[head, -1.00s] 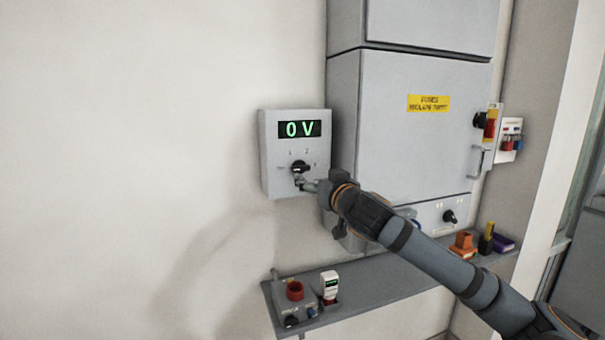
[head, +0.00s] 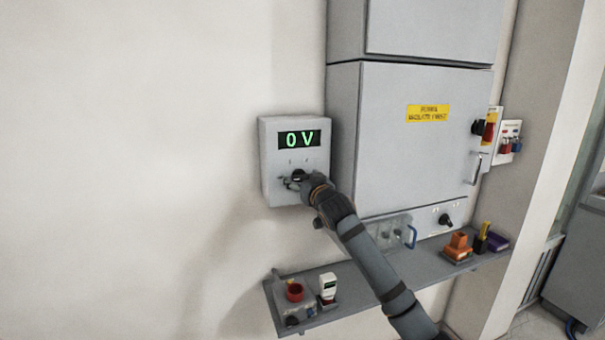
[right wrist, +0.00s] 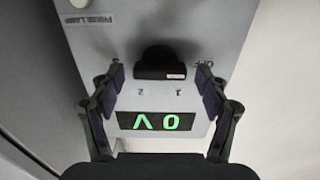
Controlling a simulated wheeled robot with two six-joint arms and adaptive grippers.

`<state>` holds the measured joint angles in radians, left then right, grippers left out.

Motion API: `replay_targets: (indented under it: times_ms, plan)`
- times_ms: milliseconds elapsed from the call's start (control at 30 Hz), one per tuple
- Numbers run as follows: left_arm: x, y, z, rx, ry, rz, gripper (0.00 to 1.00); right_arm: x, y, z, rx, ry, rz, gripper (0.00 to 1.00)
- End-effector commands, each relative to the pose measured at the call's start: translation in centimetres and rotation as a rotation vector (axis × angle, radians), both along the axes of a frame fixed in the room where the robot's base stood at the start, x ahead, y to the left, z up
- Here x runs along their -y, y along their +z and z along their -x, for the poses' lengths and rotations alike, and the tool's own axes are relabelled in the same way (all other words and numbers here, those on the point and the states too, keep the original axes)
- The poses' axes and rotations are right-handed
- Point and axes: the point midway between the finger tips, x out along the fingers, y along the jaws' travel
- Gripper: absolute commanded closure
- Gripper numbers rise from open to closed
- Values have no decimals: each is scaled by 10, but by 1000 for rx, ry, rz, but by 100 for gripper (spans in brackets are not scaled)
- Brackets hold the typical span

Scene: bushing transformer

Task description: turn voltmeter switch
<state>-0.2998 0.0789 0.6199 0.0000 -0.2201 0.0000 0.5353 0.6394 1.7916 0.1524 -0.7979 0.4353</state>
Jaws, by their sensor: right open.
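The voltmeter (head: 268,165) is a grey wall box with a green display reading 0 V. Its black rotary switch (head: 299,174) sits below the display and is partly covered by my right gripper (head: 296,182). In the right wrist view the box appears upside down, with the switch (right wrist: 160,62) between the two open fingers of the right gripper (right wrist: 160,76). A visible gap separates the switch from each finger. Position marks 1 and 2 show beside the switch. My left gripper is not in view.
A grey cabinet (head: 400,150) with a yellow label stands right of the voltmeter. Below, a shelf (head: 375,285) carries a red-topped control box (head: 294,293), a white handheld device (head: 328,286) and orange, yellow and purple items. The wall left of the voltmeter is bare.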

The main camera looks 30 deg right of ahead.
Motion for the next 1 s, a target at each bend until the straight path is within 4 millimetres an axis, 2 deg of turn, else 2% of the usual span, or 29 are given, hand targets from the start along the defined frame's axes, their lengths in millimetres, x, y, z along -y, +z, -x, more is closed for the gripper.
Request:
replay_targets:
  times_ms: [200,233,600,1000]
  plan:
    - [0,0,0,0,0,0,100,0,-1,0,0,0,1,25]
    - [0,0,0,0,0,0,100,0,0,0,0,0,0,27]
    - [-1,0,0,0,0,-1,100,0,0,0,0,0,0,78]
    - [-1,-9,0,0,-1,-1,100,1,-2,0,19,0,-77,79]
